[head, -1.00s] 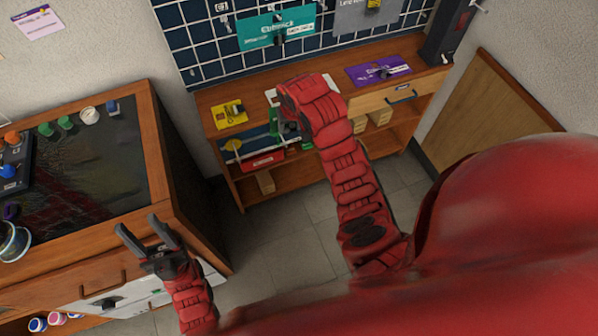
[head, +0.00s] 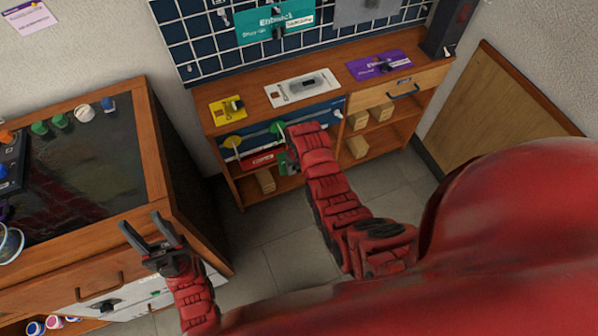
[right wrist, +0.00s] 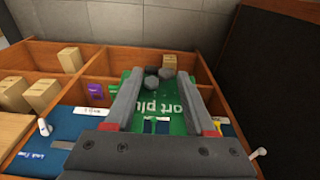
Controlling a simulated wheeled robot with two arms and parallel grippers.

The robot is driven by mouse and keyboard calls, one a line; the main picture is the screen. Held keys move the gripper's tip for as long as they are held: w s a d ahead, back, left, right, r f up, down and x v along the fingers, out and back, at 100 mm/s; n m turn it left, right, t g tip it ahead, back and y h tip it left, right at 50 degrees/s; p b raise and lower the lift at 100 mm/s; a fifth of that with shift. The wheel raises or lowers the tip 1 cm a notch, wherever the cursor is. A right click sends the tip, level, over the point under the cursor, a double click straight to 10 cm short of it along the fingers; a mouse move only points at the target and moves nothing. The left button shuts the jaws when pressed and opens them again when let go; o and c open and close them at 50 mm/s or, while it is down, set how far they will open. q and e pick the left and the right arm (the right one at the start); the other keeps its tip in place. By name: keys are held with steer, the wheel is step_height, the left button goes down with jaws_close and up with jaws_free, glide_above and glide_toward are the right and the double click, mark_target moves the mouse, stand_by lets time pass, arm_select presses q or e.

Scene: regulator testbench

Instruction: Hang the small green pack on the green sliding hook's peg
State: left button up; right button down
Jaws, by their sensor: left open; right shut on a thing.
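My right gripper (right wrist: 165,90) is shut on the small green pack (right wrist: 165,112); in the right wrist view the pack's lettered face shows between and beyond the fingers. In the head view this gripper (head: 288,157) is at the front of the shelf's upper bay, and the arm hides most of it. The green sliding hook (head: 277,127) shows as a green disc on the rail, just above and left of that gripper. Its peg is not clear, and I cannot tell whether the pack touches it. My left gripper (head: 144,226) is open and empty by the left cabinet's edge.
A yellow sliding hook (head: 232,141) is on the same rail to the left. A red pack (head: 262,160) is below. Small boxes (head: 358,148) sit in the compartments. The floor in front is clear.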

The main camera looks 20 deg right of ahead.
steer(key=w+f+b, duration=0.1)
steer(key=w+b, duration=0.5)
steer(key=w, duration=0.1)
steer(key=shift+w+a+b, duration=0.15)
steer(key=shift+w+b, duration=0.15)
steer(key=shift+b, duration=0.05)
stand_by(0.4)
steer(key=shift+f, duration=0.1)
stand_by(0.4)
steer(key=shift+c, duration=0.8)
jaws_free()
step_height(320, 180, up, 17)
steer(key=s+p, duration=0.2)
steer(key=p, duration=0.3)
steer(key=shift+s+p, duration=0.15)
steer(key=shift+p, duration=0.15)
